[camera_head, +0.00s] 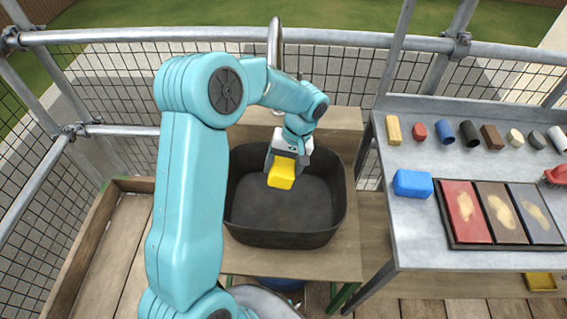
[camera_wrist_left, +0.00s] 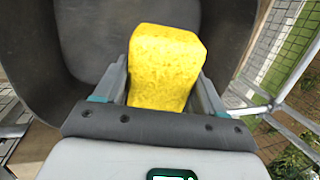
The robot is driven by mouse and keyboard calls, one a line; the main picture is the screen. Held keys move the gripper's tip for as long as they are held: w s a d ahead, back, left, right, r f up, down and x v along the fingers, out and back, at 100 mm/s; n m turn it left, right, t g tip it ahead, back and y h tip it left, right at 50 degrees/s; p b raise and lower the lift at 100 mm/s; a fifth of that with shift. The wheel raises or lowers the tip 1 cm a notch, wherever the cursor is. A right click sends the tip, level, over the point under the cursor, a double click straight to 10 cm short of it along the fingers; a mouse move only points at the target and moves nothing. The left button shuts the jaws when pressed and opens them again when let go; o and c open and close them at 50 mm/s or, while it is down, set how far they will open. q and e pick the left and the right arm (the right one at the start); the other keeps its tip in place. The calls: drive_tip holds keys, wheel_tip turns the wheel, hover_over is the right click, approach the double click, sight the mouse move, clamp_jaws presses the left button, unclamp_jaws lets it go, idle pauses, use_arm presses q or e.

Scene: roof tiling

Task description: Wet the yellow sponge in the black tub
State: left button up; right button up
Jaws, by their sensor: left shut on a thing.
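The yellow sponge (camera_head: 281,173) is held between the fingers of my left gripper (camera_head: 287,157), inside the rim of the black tub (camera_head: 285,240) near its back wall. In the left wrist view the sponge (camera_wrist_left: 166,68) sits between the two fingers of my left gripper (camera_wrist_left: 160,95), with the dark tub wall (camera_wrist_left: 225,45) around it. The gripper is shut on the sponge. No water surface is clear to see in the tub, and I cannot tell whether the sponge touches the bottom. My right gripper is not in view.
The tub stands on a wooden bench (camera_head: 345,260) below a metal tap (camera_head: 275,45). A grey table (camera_head: 430,140) on the right holds a blue sponge (camera_head: 412,184), a tray of coloured tiles (camera_head: 465,244) and several small pieces. Railings with mesh close off the back.

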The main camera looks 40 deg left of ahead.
sight(279, 164)
use_arm(q)
wheel_tip(279, 164, down, 12)
drive_tip(key=b, duration=0.9)
drive_tip(key=shift+f, duration=0.15)
drive_tip(key=shift+r+p, duration=4.85)
drive_tip(key=shift+r, duration=2.3)
wheel_tip(279, 164, up, 4)
drive_tip(key=p, duration=0.3)
drive_tip(key=shift+w, duration=0.1)
